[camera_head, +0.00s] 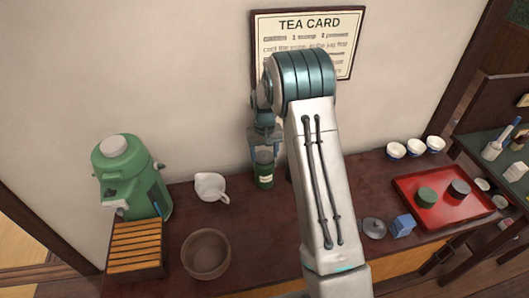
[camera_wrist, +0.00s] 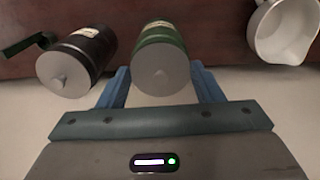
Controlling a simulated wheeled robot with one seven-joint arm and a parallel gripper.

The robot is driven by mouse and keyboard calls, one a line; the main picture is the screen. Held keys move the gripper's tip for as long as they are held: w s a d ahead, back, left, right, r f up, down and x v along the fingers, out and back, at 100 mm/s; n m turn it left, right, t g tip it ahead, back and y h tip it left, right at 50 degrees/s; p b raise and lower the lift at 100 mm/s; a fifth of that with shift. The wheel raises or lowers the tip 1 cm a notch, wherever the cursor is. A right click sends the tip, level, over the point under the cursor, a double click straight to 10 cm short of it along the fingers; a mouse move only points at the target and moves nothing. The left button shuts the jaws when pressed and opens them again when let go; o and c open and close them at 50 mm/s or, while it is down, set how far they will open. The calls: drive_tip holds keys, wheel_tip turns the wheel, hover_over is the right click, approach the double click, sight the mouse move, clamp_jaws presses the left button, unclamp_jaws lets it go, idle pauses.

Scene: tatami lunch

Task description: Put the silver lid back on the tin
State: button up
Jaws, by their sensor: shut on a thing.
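The green tin (camera_head: 264,172) stands upright on the brown counter near the wall, and it also shows in the wrist view (camera_wrist: 161,33). My gripper (camera_head: 264,146) is directly above the tin, pointing down. The lid lines up over the tin's top. I cannot tell whether it is fully seated.
A dark canister with a grey top (camera_wrist: 78,58) stands close beside the tin. A white jug (camera_head: 211,187) is to the left, with a brown bowl (camera_head: 206,254) and green machine (camera_head: 132,175) beyond. A blue box (camera_head: 403,226) and red tray (camera_head: 440,212) are at the right.

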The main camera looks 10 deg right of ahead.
drive_tip(key=shift+f, duration=0.1)
drive_tip(key=o, duration=1.1)
drive_tip(key=shift+r+p, duration=1.85)
drive_tip(key=shift+r, duration=1.7)
